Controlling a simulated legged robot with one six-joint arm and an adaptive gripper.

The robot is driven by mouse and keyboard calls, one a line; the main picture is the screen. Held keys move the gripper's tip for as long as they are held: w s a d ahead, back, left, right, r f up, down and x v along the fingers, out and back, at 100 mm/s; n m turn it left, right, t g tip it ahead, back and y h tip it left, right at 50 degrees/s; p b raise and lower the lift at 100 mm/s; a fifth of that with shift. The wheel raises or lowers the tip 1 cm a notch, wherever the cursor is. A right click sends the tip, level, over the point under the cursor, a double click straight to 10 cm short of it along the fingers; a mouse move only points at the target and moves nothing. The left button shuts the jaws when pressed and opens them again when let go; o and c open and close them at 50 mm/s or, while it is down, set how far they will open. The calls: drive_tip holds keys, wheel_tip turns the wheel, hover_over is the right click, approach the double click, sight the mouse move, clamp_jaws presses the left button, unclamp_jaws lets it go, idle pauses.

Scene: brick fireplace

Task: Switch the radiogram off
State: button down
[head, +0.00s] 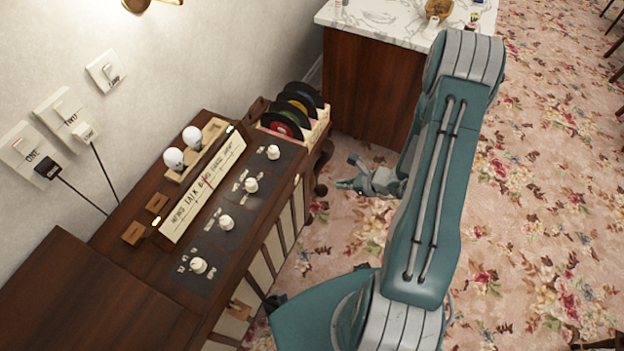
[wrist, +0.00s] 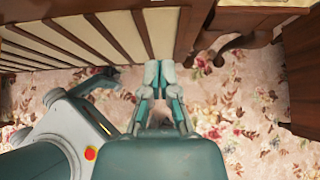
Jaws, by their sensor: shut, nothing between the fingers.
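The radiogram (head: 150,235) is a dark wooden cabinet against the left wall in the head view. Its dark top panel carries a lit dial strip (head: 203,188) and several white knobs, among them the front one (head: 198,265) and the far one (head: 273,152). Its slatted cream front shows in the wrist view (wrist: 70,40). My gripper (head: 345,184) is right of the radiogram, apart from it and lower than its top. In the wrist view the gripper (wrist: 160,68) is shut and empty, pointing toward the cabinet's lower front.
Wall sockets labelled ONE (head: 28,152) and TWO (head: 66,113) hold plugs with cords; another wall switch (head: 106,71) is above. A record rack (head: 297,118) and two bulbs (head: 192,137) stand on the radiogram. A marble-topped cabinet (head: 400,25) is behind. Floral carpet is open at right.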

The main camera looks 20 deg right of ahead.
sight(298, 179)
drive_tip(key=w+a+r+x, duration=0.1)
drive_tip(key=r+x, duration=0.1)
drive_tip(key=x, duration=1)
drive_tip(key=shift+w+a, duration=0.3)
drive_tip(key=shift+a, duration=0.05)
drive_tip(key=shift+f, duration=0.1)
drive_tip(key=shift+w+a, duration=0.2)
drive_tip(key=shift+w, duration=0.05)
drive_tip(key=shift+r, duration=0.9)
